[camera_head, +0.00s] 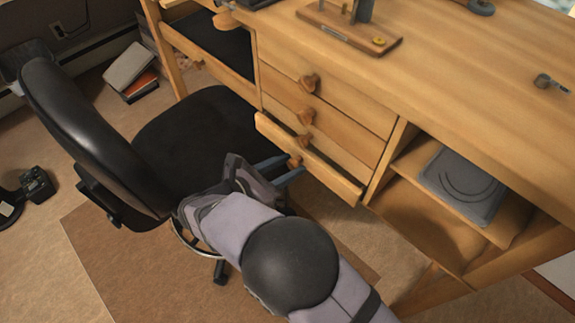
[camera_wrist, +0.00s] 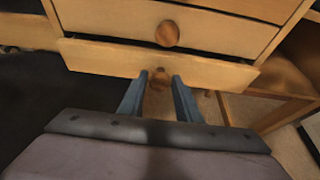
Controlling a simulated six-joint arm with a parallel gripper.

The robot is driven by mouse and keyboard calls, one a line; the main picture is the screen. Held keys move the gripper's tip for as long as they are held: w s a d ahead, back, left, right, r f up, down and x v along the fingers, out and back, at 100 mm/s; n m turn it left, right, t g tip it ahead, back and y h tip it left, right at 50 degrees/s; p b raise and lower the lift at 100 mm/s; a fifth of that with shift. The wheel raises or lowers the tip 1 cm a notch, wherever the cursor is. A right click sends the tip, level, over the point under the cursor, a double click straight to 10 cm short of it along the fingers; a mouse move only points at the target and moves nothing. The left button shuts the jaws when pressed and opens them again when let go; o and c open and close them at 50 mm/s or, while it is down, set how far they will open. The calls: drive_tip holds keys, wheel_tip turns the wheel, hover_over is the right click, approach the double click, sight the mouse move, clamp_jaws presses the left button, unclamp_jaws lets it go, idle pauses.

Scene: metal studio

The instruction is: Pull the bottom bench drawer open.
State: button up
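The bottom drawer (camera_head: 318,172) of the wooden bench stands partly out, its front proud of the drawers above and a narrow dark gap along its top. It also shows in the wrist view (camera_wrist: 103,59). Its round wooden knob (camera_head: 295,162) is at the middle of the front. My gripper (camera_head: 296,165) reaches it from the front left. In the wrist view the two blue-grey fingers (camera_wrist: 160,76) stand one on each side of the knob, shut on it, though the exact contact is hard to see.
A black office chair (camera_head: 195,140) stands close to the left of my gripper. Open shelves (camera_head: 460,225) are to the right, one holding a grey flat item (camera_head: 463,185). Floor shows below the drawer.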

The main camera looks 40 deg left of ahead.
clamp_jaws()
drive_tip(key=s+p, duration=0.2)
drive_tip(key=s, duration=0.7)
drive_tip(key=shift+o, duration=2.4)
unclamp_jaws()
drive_tip(key=shift+r, duration=0.15)
wheel_tip(320, 180, up, 10)
drive_tip(key=p, duration=0.2)
